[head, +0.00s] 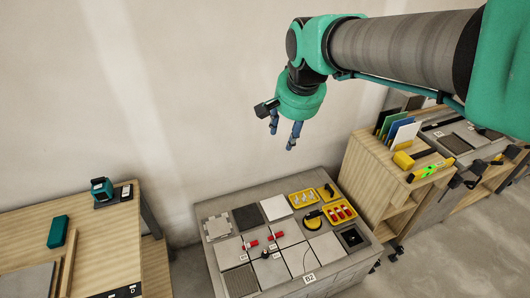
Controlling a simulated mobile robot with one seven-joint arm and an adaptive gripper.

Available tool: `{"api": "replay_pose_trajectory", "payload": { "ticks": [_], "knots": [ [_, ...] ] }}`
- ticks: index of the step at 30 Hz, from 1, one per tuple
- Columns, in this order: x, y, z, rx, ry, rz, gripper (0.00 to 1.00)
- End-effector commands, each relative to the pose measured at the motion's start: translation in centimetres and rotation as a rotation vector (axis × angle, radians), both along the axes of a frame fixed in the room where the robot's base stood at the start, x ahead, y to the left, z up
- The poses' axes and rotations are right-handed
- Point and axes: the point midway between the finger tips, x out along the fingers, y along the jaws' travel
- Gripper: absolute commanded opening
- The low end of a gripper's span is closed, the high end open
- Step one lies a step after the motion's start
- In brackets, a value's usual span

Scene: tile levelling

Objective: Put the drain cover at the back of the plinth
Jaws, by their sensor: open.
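The plinth (322,283) is a grey block labelled B2, standing against the wall with tiles and tools on its top. A dark square piece (352,237) with a black centre lies at its right side and looks like the drain cover, but it is too small to be sure. A dark textured square (246,217) lies near the back left, and a grey ribbed square (241,281) at the front left. My gripper (284,134) is open and empty, pointing down, high above the back of the plinth and touching nothing.
Yellow trays (303,198) with small parts, a yellow-black round tool (312,220) and red clips (276,235) crowd the plinth top. A wooden bench (100,235) stands left. A wooden shelf unit (372,185) with coloured sheets and tools stands right.

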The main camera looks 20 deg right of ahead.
Motion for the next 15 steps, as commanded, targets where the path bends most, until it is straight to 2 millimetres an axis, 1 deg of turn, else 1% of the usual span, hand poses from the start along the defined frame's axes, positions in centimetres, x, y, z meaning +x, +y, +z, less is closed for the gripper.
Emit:
{"api": "replay_pose_trajectory", "payload": {
  "ticks": [1,3,10,15],
  "knots": [
    [-1.4,0.7,0.2,-0.014,-0.009,0.041,0.41],
    [-3.2,1.4,0.2,-0.034,-0.016,0.099,0.41],
    [-8.9,3.6,-0.3,-0.105,-0.042,0.29,0.41],
    [-13.0,4.9,-1.2,-0.159,-0.061,0.428,0.41]
  ]
}}
